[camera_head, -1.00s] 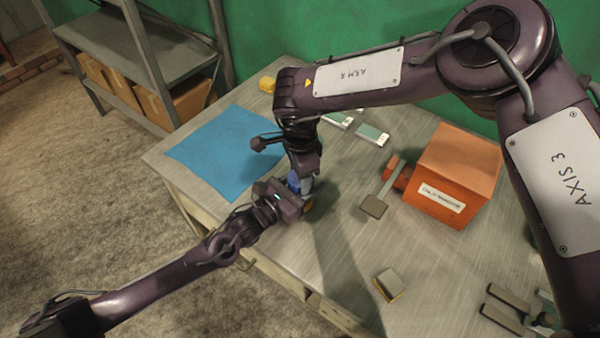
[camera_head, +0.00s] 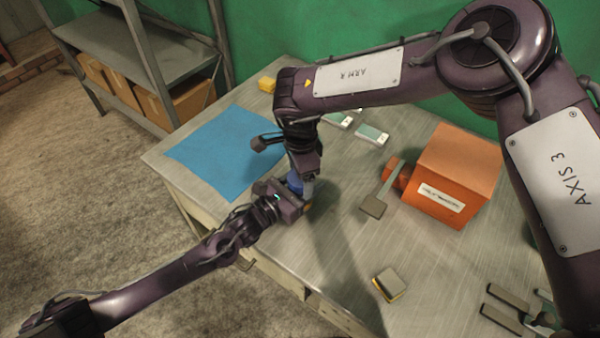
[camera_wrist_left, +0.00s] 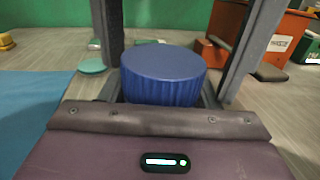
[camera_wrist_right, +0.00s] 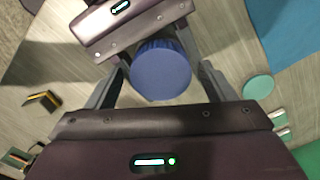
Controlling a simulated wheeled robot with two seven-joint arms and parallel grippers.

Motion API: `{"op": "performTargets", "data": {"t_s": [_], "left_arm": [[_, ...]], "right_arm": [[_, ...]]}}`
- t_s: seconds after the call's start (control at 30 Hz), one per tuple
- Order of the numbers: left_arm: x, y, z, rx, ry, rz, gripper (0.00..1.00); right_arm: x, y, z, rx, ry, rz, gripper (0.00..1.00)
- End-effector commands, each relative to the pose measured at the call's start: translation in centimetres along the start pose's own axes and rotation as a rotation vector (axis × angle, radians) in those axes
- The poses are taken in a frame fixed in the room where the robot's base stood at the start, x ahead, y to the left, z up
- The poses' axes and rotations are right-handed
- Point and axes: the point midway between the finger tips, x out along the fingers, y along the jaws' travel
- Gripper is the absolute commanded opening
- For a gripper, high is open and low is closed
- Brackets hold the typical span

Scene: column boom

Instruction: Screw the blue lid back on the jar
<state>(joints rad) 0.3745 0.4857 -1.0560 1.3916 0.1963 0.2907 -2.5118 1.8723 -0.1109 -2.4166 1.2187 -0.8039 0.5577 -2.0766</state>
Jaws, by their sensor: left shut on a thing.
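The blue lid (camera_wrist_left: 163,75), round with a ridged side, is level between the two grippers; it also shows in the head view (camera_head: 295,182) and the right wrist view (camera_wrist_right: 161,70). My left gripper (camera_head: 294,198) comes in from the side, just below the lid, and is shut on the jar. The jar is almost wholly hidden by the lid and jaws, so how the lid sits on it cannot be seen. My right gripper (camera_wrist_right: 161,88) points down from above, its fingers open on either side of the lid, with gaps visible.
A blue mat (camera_head: 222,150) lies at the table's left. An orange box (camera_head: 452,178) with a grey-ended lever stands to the right. A sponge-like block (camera_head: 389,284) lies in front. A pale green disc (camera_wrist_right: 258,88) lies near the mat. Table right of the grippers is fairly clear.

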Motion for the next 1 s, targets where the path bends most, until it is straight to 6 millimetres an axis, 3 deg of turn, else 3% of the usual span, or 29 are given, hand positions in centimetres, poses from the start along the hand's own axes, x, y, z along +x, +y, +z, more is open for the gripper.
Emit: {"op": "performTargets", "data": {"t_s": [0.33,0.7,1.0], "left_arm": [[-0.2,0.0,-0.5,0.001,0.010,0.001,0.00],[-0.1,0.0,-0.5,0.001,0.010,0.001,0.00],[-0.1,0.0,-0.5,0.000,0.010,0.000,0.00]], "right_arm": [[-0.4,-0.1,0.1,-0.001,-0.002,-0.002,0.77],[-4.4,0.0,0.1,-0.001,-0.002,-0.001,0.77],[-4.6,0.0,0.1,-0.012,-0.002,-0.001,0.73]]}}
